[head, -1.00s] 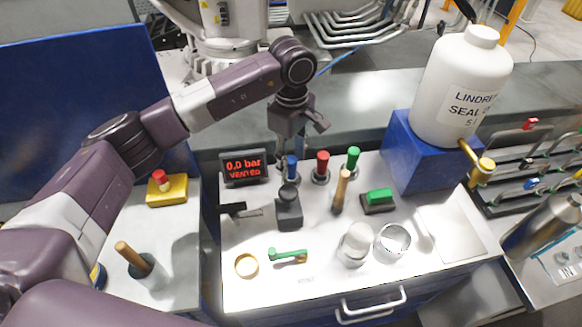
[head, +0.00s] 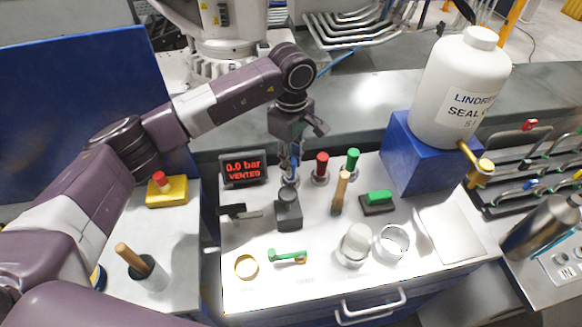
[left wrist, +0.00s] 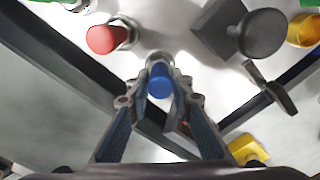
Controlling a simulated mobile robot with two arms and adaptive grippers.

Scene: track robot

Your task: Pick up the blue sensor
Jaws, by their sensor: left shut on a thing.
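The blue sensor (left wrist: 159,82) stands upright between the two fingers of my left gripper (left wrist: 160,98) in the left wrist view. In the head view the left gripper (head: 289,160) points down at the back of the white worktop and is shut on the blue sensor (head: 295,170), which is partly hidden by the fingers. The sensor's lower end is at its round metal holder, and I cannot tell whether it is lifted. The red sensor (head: 321,162) and green sensor (head: 353,158) stand in holders to its right. My right gripper is not in view.
A pressure display (head: 243,168) reading 0.0 bar, vented, stands just left of the gripper. A black knobbed block (head: 288,212) is in front. A wooden handle (head: 340,190) stands to the right. A blue stand (head: 425,160) carries a large white bottle (head: 462,85).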

